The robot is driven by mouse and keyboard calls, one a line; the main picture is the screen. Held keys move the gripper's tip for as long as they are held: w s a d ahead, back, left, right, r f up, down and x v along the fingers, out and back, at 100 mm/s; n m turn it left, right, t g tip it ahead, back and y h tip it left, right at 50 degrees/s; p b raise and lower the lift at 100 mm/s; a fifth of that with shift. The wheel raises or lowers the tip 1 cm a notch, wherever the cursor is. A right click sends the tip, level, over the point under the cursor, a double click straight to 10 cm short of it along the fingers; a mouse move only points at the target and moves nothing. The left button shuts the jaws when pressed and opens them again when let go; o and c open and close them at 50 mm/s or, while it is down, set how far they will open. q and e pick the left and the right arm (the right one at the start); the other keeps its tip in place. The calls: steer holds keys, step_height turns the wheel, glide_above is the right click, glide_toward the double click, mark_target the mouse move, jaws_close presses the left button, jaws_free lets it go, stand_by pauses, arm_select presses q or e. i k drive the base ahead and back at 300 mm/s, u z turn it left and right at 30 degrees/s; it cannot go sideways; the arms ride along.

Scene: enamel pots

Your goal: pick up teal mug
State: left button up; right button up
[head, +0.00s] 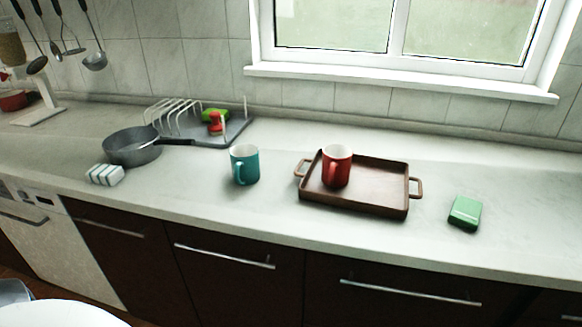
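The teal mug (249,167) stands upright on the pale countertop (270,206), left of the brown tray. Its inside is white and its handle faces the front, toward me. Nothing touches it. Neither of my grippers shows in the head view.
A brown tray (385,201) with two handles holds a red mug (338,168). A green box (464,212) lies at the right. A grey pan (133,150), a striped sponge (105,174) and a dish rack (236,130) stand at the left. The counter in front of the teal mug is clear.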

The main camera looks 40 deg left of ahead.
mark_target(245, 161)
steer(key=k, duration=0.95)
steer(key=u, duration=1.85)
